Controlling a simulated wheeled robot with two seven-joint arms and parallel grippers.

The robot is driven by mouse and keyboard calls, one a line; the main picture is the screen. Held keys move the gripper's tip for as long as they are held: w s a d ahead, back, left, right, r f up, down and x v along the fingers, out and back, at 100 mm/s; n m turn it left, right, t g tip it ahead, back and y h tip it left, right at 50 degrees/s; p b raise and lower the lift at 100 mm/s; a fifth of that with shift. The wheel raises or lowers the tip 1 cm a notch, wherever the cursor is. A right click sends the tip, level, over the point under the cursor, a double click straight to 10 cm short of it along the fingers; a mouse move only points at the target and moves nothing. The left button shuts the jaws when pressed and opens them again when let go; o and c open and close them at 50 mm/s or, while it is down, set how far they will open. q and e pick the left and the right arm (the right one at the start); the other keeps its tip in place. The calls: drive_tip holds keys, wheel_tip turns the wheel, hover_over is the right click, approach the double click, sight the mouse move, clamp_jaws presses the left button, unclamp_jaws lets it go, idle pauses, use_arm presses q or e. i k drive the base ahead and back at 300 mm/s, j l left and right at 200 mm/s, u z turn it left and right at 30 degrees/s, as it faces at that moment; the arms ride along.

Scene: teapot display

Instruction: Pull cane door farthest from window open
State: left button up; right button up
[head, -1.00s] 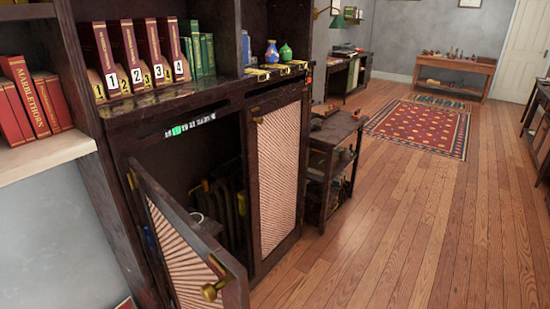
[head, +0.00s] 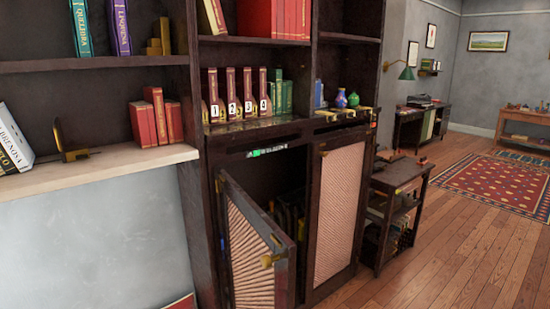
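A dark wood cabinet (head: 255,170) below the bookshelves has two cane-panelled doors. The left cane door (head: 255,255) stands partly open, swung outward from its left side, with a brass knob (head: 273,259) near its free edge. The right cane door (head: 338,215) is shut. The inside of the cabinet behind the left door is dark, and some objects there are only partly seen. No window is in view, so I cannot tell which door is farthest from it. Neither of my grippers is in view.
A small dark side table (head: 402,172) stands to the right of the cabinet. A pale shelf ledge (head: 100,166) runs along the left. Numbered red books (head: 240,92) and small vases (head: 341,98) stand above the doors. Open wooden floor (head: 425,250) lies at the right.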

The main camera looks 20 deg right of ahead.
sight(339, 167)
drive_tip(key=i+l+u, duration=0.2)
drive_tip(key=l+u, duration=0.25)
drive_tip(key=l, duration=0.25)
drive_tip(key=l+u, duration=0.45)
drive_tip(key=l, duration=0.25)
